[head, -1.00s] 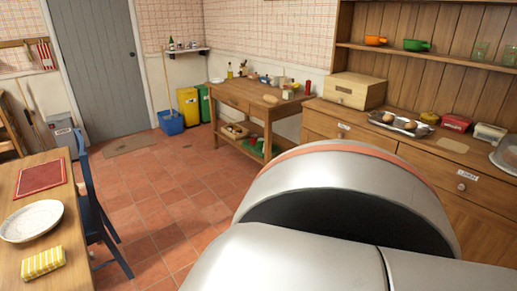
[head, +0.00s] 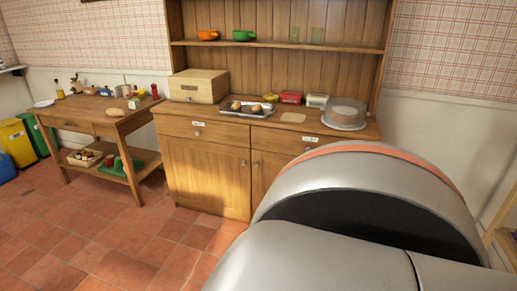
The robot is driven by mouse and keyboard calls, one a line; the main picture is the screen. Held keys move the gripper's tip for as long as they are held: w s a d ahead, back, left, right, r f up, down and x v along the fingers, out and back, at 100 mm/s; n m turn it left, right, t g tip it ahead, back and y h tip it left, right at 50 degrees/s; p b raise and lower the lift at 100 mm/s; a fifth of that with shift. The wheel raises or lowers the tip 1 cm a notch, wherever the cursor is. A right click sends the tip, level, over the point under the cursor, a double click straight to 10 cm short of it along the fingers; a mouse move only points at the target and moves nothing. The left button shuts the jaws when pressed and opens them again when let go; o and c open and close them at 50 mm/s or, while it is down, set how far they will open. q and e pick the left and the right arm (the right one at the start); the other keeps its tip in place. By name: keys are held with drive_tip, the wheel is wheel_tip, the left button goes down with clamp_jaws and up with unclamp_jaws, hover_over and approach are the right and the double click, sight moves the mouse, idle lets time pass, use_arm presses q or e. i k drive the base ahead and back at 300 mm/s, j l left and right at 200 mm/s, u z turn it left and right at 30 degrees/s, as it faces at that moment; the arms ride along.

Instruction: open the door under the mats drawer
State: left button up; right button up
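A wooden dresser (head: 238,118) stands ahead against the plaid wall in the head view. Its left drawer (head: 225,133) is shut and has a small white label and a round knob. Its right drawer (head: 285,141) is shut and also labelled; both labels are too small to read here. Below the left drawer is a shut left door (head: 205,178) with a knob near its right edge. The right door (head: 263,178) also looks shut, but my arm hides much of it. Neither of my grippers is in view.
A tray (head: 248,112), a wooden bread box (head: 198,85), tubs and a covered cake stand (head: 344,115) stand on the dresser top. A side table (head: 85,117) stands to the left. The tiled floor (head: 120,240) before the left door is clear.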

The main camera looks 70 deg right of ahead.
sight(214, 177)
drive_tip(key=l+z, duration=0.15)
drive_tip(key=z, duration=1.6)
drive_tip(key=i+l+z, duration=0.1)
drive_tip(key=i+l, duration=0.15)
drive_tip(key=i, duration=0.2)
drive_tip(key=i+l+z, duration=0.1)
drive_tip(key=i+l, duration=0.15)
drive_tip(key=i, duration=0.15)
drive_tip(key=i+l+z, duration=0.1)
drive_tip(key=i, duration=0.35)
drive_tip(key=i+l+z, duration=0.15)
drive_tip(key=i+l, duration=0.15)
drive_tip(key=i, duration=0.15)
